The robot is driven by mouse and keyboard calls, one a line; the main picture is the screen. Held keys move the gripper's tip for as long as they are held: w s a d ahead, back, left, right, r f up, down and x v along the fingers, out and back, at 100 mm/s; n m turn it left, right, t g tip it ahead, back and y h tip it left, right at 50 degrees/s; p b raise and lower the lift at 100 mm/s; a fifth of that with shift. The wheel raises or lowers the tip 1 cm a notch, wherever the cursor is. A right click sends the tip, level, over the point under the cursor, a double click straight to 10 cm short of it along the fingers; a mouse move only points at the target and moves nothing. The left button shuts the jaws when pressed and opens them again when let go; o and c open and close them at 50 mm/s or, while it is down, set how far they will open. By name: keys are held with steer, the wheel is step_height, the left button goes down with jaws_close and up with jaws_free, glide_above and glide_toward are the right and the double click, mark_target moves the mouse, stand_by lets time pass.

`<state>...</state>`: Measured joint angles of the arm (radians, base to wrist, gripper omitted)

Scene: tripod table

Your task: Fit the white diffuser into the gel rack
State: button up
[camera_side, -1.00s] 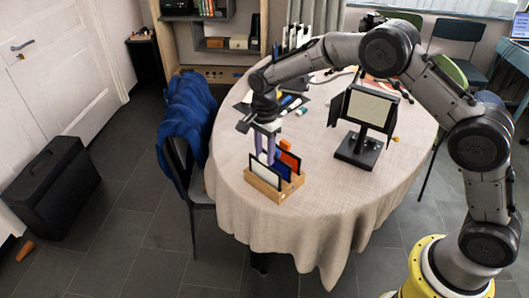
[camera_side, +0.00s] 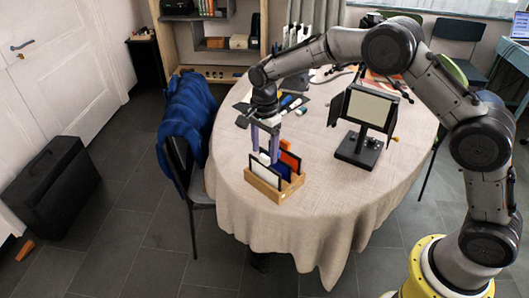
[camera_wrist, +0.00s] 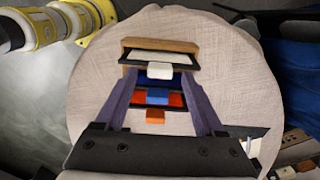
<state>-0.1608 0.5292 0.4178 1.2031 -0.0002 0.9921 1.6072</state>
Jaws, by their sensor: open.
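The white diffuser (camera_side: 264,175), a white panel in a dark frame, stands upright in the front slot of the wooden gel rack (camera_side: 266,190). In the wrist view, its pale tab (camera_wrist: 160,70) points up at my camera, close to the rack's wooden end (camera_wrist: 160,44). A blue gel (camera_side: 283,171) and an orange gel (camera_side: 291,159) stand behind it in the rack. My gripper (camera_side: 264,157) is open and empty, just above the diffuser. Its purple fingers (camera_wrist: 158,74) sit apart on either side of the tab without touching it. The diffuser's bottom edge is hidden by the rack.
A lamp panel on a black stand (camera_side: 359,150) is to the right of the rack. Dark flat items and small tools (camera_side: 292,102) lie behind. A chair with a blue jacket (camera_side: 186,120) is left of the table. The cloth (camera_side: 320,185) right of the rack is clear.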

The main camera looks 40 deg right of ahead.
steer(key=s+d+r+n+t, duration=0.1)
steer(key=s+r+n, duration=0.15)
steer(key=r, duration=0.65)
steer(key=s+d+r+n, duration=0.15)
steer(key=s+r, duration=0.25)
steer(key=r, duration=0.5)
steer(key=s+d+r+n+t, duration=0.25)
steer(key=s+r+n, duration=0.2)
steer(key=s, duration=0.55)
steer(key=s+d+f+n+t, duration=0.1)
steer(key=s+n, duration=0.3)
steer(key=s, duration=0.5)
steer(key=s+d+f+n+t, duration=0.1)
steer(key=s+d+f+n, duration=0.1)
steer(key=s, duration=0.7)
steer(key=shift+s+d+f+n, duration=0.15)
steer(key=shift+f+n, duration=0.45)
steer(key=shift+n, duration=0.45)
